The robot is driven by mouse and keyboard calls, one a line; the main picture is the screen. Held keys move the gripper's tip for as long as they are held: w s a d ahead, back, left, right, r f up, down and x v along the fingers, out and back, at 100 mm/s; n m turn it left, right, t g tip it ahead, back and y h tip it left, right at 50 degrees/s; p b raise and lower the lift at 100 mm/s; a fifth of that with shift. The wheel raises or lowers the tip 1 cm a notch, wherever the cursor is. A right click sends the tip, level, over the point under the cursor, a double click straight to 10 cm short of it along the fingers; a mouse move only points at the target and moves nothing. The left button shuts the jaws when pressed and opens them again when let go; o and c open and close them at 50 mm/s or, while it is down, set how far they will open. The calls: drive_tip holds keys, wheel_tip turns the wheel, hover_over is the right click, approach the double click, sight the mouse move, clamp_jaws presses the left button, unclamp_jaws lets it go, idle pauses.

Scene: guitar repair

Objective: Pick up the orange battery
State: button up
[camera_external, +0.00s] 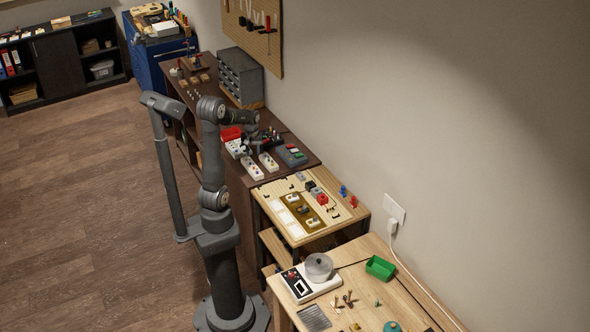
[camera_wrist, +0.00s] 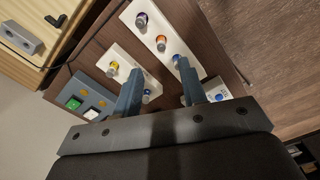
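The orange battery (camera_wrist: 161,41) stands upright, its orange top showing, in a white holder (camera_wrist: 150,31) in the wrist view. It is between a purple-topped battery (camera_wrist: 141,19) and a blue-topped one (camera_wrist: 176,58). My gripper (camera_wrist: 159,67) is open, with nothing visible between its fingers. Its fingertips lie just below the orange battery in the picture, and the right fingertip overlaps the blue-topped battery's edge. I cannot tell the height of the fingers above the holder. In the external view my gripper (camera_external: 252,137) hangs over the dark bench, and the orange battery is too small to pick out.
A second white holder (camera_wrist: 124,63) beside it carries a yellow-topped battery (camera_wrist: 112,67) and a blue-topped one (camera_wrist: 147,93). A grey box with green and white buttons (camera_wrist: 83,101) stands at the left. The dark bench (camera_external: 220,104) has a grey drawer cabinet (camera_external: 240,76) at the back.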

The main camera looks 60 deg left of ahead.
sight(254, 168)
wheel_tip(254, 168, down, 8)
drive_tip(key=shift+s+r, duration=0.15)
drive_tip(key=shift+r, duration=0.1)
clamp_jaws()
